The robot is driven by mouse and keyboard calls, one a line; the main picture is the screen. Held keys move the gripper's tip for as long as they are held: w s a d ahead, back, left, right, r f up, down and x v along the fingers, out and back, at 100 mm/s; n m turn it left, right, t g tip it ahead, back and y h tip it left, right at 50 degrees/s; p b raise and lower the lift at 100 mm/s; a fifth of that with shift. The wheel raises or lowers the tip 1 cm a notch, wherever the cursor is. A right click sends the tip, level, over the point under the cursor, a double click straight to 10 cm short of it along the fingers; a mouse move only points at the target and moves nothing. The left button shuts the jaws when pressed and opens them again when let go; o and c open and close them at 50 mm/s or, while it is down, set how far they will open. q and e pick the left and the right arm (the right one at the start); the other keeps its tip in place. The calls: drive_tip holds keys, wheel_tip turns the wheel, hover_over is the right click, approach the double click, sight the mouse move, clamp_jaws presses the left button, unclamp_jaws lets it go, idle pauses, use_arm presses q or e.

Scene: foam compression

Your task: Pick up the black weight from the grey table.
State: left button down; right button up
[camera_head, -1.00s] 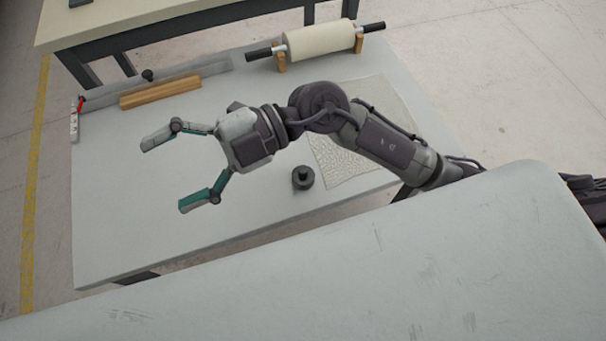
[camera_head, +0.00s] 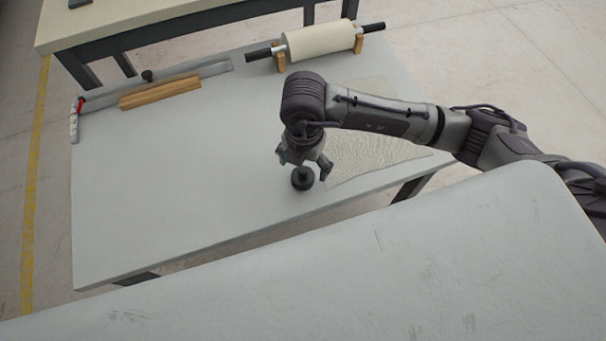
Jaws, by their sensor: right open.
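The black weight (camera_head: 302,180) stands upright on the grey table (camera_head: 170,200), left of the textured sheet. It is a short round piece with a narrower knob on top. My right gripper (camera_head: 303,166) points down directly over the weight, with its open fingers at either side of the knob's top. The arm hides part of the gripper, and I cannot tell whether the fingers touch the weight. My left gripper is not in view.
A pale textured sheet (camera_head: 375,155) lies right of the weight. A cream roller (camera_head: 320,40) on wooden stands, a wooden bar (camera_head: 160,92) and a metal strip (camera_head: 215,68) lie at the back. The table's left half is clear. A pale surface (camera_head: 330,270) fills the foreground.

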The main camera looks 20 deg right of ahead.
sight(303, 170)
drive_tip(key=shift+w+f+p, duration=0.2)
drive_tip(key=shift+f, duration=1.35)
drive_tip(key=shift+w+f+p, duration=0.15)
drive_tip(key=shift+f+p, duration=0.05)
drive_tip(key=shift+f, duration=1.3)
drive_tip(key=shift+r, duration=0.1)
clamp_jaws()
